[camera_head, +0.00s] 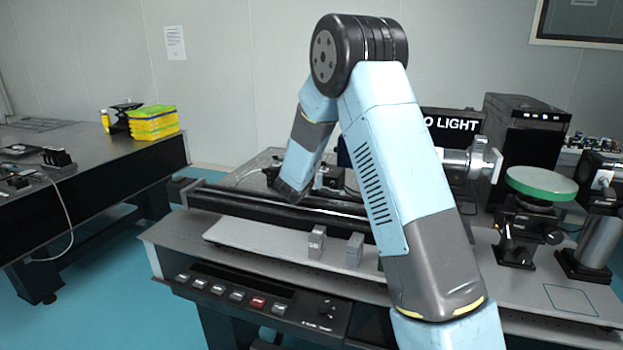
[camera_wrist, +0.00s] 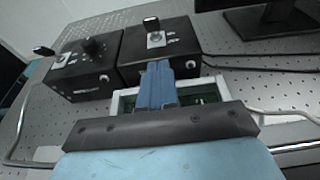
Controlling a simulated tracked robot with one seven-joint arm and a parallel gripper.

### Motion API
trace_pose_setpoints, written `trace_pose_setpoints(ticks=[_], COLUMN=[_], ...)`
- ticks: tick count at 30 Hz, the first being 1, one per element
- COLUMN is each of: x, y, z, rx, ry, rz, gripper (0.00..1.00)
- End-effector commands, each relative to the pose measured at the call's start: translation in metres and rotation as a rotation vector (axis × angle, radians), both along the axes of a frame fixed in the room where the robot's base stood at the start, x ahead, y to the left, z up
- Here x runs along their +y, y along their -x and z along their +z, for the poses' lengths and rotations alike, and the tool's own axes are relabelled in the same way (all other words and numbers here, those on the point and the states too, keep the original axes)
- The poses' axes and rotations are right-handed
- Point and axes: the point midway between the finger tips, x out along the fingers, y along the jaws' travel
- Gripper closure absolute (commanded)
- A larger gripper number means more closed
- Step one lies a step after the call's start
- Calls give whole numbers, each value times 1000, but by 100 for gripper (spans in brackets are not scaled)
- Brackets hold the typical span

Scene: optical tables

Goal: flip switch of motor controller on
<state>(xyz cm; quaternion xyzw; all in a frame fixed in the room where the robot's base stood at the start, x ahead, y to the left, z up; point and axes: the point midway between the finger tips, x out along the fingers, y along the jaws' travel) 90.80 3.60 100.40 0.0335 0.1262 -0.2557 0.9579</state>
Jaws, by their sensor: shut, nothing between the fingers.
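In the wrist view, my gripper (camera_wrist: 157,72) is shut and empty, its blue fingers pressed together. Just beyond the fingertips stands a black control box (camera_wrist: 160,45) with a toggle switch (camera_wrist: 151,24) on a bright plate. I cannot tell which box is the motor controller. The fingertips appear close to the right box; contact is unclear. In the head view my arm hides most of this area, and the fingers cannot be made out.
A green board in a white frame (camera_wrist: 122,104) lies beneath the fingers. Cables run right across the perforated tabletop (camera_wrist: 225,50). A dark stand (camera_wrist: 270,20) is at the upper right. In the head view, a long black rail (camera_head: 240,205) and a green disc on a mount (camera_head: 541,183) occupy the table.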

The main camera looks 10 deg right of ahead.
Motion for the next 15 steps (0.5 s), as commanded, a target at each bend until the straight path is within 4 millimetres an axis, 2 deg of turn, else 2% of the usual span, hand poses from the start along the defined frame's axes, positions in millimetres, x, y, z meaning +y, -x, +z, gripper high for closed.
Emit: trace_pose_setpoints(ticks=[5,9,15], x=[-16,-24,-30], y=[-27,-41,-52], z=[-9,4,11], rx=[0,-3,-1], ry=[0,0,0], rz=[-1,-1,0], gripper=[100,100,100])
